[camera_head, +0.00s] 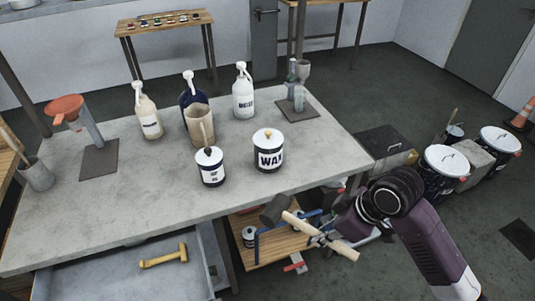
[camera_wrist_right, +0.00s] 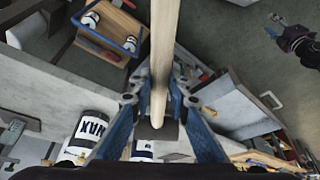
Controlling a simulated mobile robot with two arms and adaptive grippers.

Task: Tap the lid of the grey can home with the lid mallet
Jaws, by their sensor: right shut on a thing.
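My right gripper (camera_head: 322,236) is shut on the wooden handle of a mallet (camera_head: 345,249), in front of the table's right front edge. The mallet's dark grey head (camera_head: 275,209) points left towards the table. In the right wrist view the handle runs between my blue fingers (camera_wrist_right: 160,104), with the grey head (camera_wrist_right: 158,131) beyond. Two lidded cans stand upright on the table: a smaller dark-labelled one (camera_head: 210,170) with a dark knob, and the WAX can (camera_head: 268,152). Neither looks clearly grey. What seems my left gripper (camera_wrist_right: 283,25) shows small in the wrist view.
The grey table (camera_head: 85,215) also holds a tan jug (camera_head: 199,126), pump bottles (camera_head: 149,118) and a funnel stand (camera_head: 92,125). A low wooden shelf (camera_head: 275,247) lies under my right gripper. The front left tabletop is clear.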

